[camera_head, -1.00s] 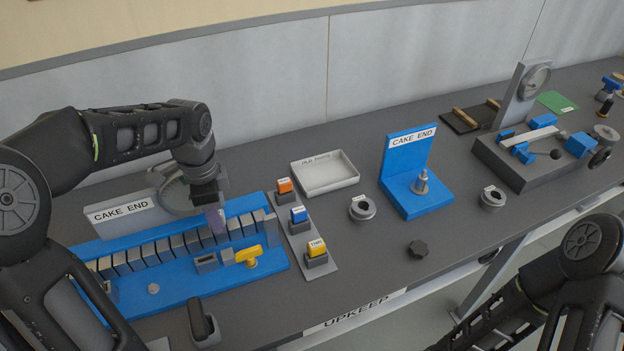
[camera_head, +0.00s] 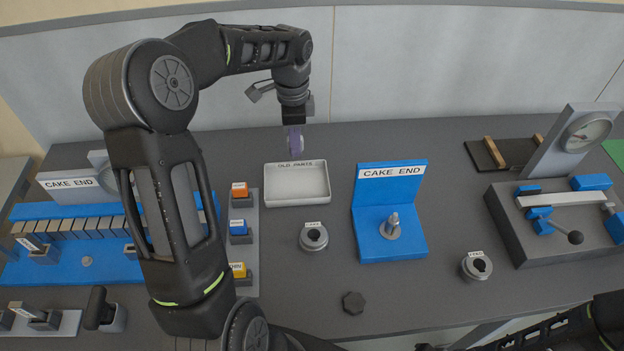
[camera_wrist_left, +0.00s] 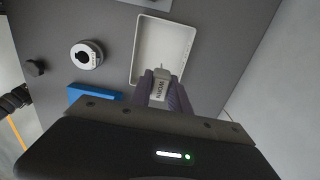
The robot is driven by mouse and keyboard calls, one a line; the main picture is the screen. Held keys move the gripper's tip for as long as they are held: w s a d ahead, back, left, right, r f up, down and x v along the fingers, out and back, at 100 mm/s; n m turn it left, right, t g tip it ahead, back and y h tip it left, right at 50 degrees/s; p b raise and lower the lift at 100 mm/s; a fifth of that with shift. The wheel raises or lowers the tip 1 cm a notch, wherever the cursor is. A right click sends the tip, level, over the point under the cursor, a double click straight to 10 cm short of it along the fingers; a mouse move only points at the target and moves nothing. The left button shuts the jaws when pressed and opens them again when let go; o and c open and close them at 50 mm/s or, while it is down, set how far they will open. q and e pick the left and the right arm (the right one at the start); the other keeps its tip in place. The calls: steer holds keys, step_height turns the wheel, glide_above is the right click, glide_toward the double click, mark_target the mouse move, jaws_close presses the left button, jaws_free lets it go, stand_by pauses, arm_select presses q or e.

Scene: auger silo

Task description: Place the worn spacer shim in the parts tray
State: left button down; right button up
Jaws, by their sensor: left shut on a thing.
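My left gripper (camera_head: 295,143) is above the back edge of the parts tray, its purple fingers pointing down. In the left wrist view the fingers (camera_wrist_left: 163,90) are shut on the worn spacer shim (camera_wrist_left: 159,88), a small pale piece with a label reading WORN. In the head view the shim is hidden by the fingers or too small to tell. The parts tray (camera_head: 297,203) is a shallow white tray labelled OLD PARTS; its inside looks empty. It also shows in the left wrist view (camera_wrist_left: 139,45), just beyond the fingertips. My right gripper is not in view.
A blue CAKE END stand (camera_head: 390,170) with a metal post is right of the tray. A round grey holder (camera_head: 313,237) and a dark knob (camera_head: 353,303) are in front. Coloured switches (camera_head: 238,228) stand to the left. A grey vise block (camera_head: 550,240) is far right.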

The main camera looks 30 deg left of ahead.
arm_select(q)
steer(key=shift+s+a, duration=0.1)
steer(key=shift+s, duration=0.05)
steer(key=shift+f, duration=0.45)
step_height(320, 180, down, 4)
steer(key=shift+f, duration=0.1)
step_height(320, 180, down, 5)
steer(key=b, duration=0.2)
steer(key=shift+b, duration=0.3)
